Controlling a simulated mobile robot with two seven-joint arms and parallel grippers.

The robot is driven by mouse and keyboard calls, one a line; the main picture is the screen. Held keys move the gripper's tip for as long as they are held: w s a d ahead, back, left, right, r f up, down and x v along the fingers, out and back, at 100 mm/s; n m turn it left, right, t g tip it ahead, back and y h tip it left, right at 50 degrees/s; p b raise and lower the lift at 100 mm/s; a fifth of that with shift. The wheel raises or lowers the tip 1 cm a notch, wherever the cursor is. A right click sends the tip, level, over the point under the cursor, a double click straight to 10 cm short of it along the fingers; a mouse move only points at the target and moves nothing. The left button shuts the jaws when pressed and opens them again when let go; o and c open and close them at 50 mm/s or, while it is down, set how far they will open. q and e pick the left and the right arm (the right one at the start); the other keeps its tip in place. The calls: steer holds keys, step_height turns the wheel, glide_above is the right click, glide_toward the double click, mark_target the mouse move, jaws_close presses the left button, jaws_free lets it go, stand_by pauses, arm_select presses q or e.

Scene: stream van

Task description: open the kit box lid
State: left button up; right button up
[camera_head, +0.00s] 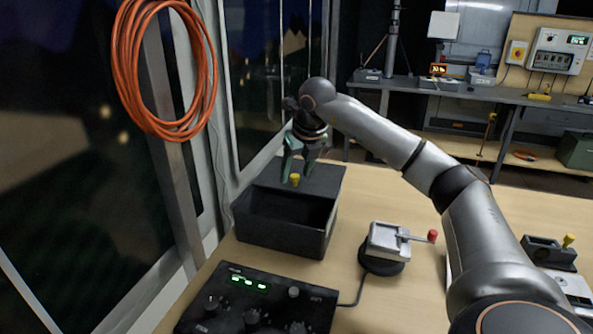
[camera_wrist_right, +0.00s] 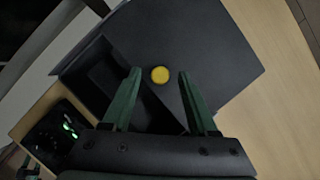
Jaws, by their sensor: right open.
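The kit box (camera_head: 270,236) is a dark open-topped box on the wooden bench beside the window. Its dark flat lid (camera_head: 322,178) covers the far part, while the near part shows an open hollow. A yellow knob (camera_head: 295,180) stands by the lid's near edge. My right gripper (camera_head: 298,169) is over the box, pointing down, open and empty. In the right wrist view, the yellow knob (camera_wrist_right: 160,74) appears between the green fingertips; I cannot tell whether they touch it. The lid (camera_wrist_right: 215,50) shows there too. My left gripper is out of view.
A control panel (camera_head: 258,300) with green lights sits in front of the box. A small device with a red-knobbed lever (camera_head: 385,243) stands to its right. An orange cable coil (camera_head: 165,70) hangs at left, near the window frame. Bench surface between box and lever device is clear.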

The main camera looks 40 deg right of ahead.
steer(key=p+v, duration=0.1)
steer(key=v, duration=1.1)
steer(key=shift+r, duration=0.3)
steer(key=shift+s+a+f, duration=0.1)
